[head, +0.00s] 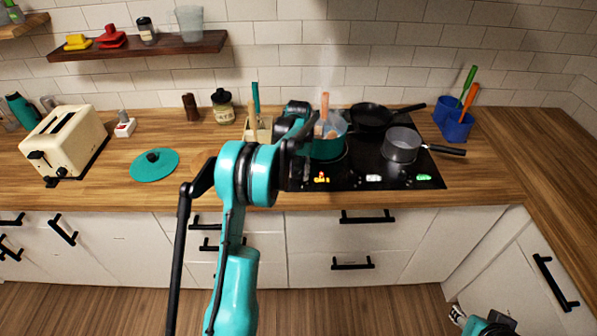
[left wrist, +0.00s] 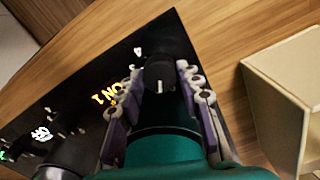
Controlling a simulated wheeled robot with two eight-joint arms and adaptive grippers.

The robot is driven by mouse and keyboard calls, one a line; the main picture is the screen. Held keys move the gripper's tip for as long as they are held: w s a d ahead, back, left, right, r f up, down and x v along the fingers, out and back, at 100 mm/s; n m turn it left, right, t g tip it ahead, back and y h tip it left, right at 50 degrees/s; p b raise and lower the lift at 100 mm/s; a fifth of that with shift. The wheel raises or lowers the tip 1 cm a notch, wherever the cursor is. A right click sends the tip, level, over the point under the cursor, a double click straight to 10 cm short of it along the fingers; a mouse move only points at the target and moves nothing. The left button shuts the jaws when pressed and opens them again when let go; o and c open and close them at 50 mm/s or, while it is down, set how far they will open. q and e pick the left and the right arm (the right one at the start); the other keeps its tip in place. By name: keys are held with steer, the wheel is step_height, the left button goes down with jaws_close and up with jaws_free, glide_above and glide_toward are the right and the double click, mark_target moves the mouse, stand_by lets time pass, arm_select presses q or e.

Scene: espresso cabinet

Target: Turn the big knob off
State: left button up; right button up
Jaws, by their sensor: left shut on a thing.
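The big knob (left wrist: 159,73) is a round black knob with a white mark, at the corner of the black cooktop (head: 360,178) in the left wrist view. My left gripper (left wrist: 161,74) has its fingers on either side of the knob and is shut on it. Beside it, orange lit letters (left wrist: 106,98) seem to read "ON" with a digit. In the head view, my teal arm hides the knob and most of this gripper. My right gripper (head: 458,314) is low at the bottom right, over the floor; its jaws are too small to read.
A teal pot (head: 328,148) with utensils stands on the cooktop, close behind my left gripper. A black pan (head: 371,115) and a grey saucepan (head: 401,146) stand to the right. A teal lid (head: 154,166) and a toaster (head: 65,137) are on the counter at left.

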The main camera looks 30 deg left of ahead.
mark_target(298, 174)
arm_select(q)
steer(key=n, duration=0.5)
steer(key=shift+n, duration=0.3)
stand_by(0.4)
steer(key=o, duration=1.2)
steer(key=shift+c, duration=0.2)
step_height(298, 174, up, 12)
